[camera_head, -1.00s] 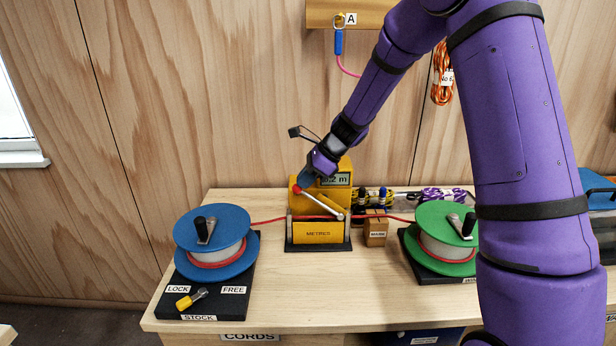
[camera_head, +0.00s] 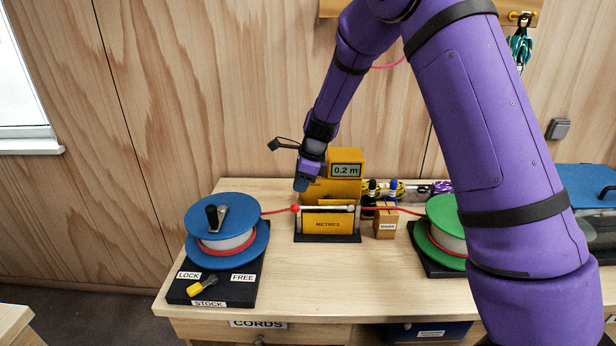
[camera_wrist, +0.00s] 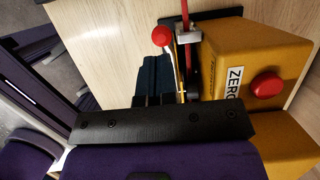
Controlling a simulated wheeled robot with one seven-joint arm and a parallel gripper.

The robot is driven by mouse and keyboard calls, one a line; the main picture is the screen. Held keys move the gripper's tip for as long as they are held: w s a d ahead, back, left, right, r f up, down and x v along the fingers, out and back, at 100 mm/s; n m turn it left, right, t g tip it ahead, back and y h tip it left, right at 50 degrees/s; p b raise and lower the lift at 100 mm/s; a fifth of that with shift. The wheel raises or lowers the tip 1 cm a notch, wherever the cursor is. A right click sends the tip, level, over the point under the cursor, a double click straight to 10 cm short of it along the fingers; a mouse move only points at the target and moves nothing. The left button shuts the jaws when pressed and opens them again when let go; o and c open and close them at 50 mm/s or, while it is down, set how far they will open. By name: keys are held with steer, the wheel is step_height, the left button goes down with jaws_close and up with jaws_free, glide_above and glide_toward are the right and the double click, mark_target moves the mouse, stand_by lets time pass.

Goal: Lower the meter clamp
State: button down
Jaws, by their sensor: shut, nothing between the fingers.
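The yellow meter (camera_head: 330,190) stands mid-bench with its display reading 0.2 m. Its clamp lever (camera_head: 328,207) lies about level across the front, along the red cord. The lever's red ball knob (camera_head: 295,208) is at the left end, and the knob also shows in the wrist view (camera_wrist: 162,36). My gripper (camera_head: 300,187) is just above the knob, pointing down, shut and empty. In the wrist view its dark fingers (camera_wrist: 152,78) are together beside the meter, apart from the knob.
A blue reel (camera_head: 228,215) stands left on a black base with a yellow-handled lever (camera_head: 202,287). A green reel (camera_head: 440,215) stands right, partly behind my arm. The red cord runs between them through the meter. A small wooden block (camera_head: 386,222) sits right of the meter. The front bench is clear.

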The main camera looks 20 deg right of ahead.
mark_target(293, 206)
steer(key=f+h, duration=0.1)
steer(key=a+f, duration=0.1)
steer(key=f+h, duration=0.1)
steer(key=f, duration=0.1)
steer(key=shift+w+a+g+h, duration=0.25)
steer(key=shift+a+g+h, duration=0.05)
steer(key=shift+a+g, duration=0.1)
steer(key=shift+f, duration=0.45)
steer(key=shift+a+f, duration=0.1)
steer(key=shift+f, duration=0.15)
steer(key=shift+s+f, duration=0.15)
steer(key=shift+f, duration=0.05)
steer(key=shift+r, duration=0.15)
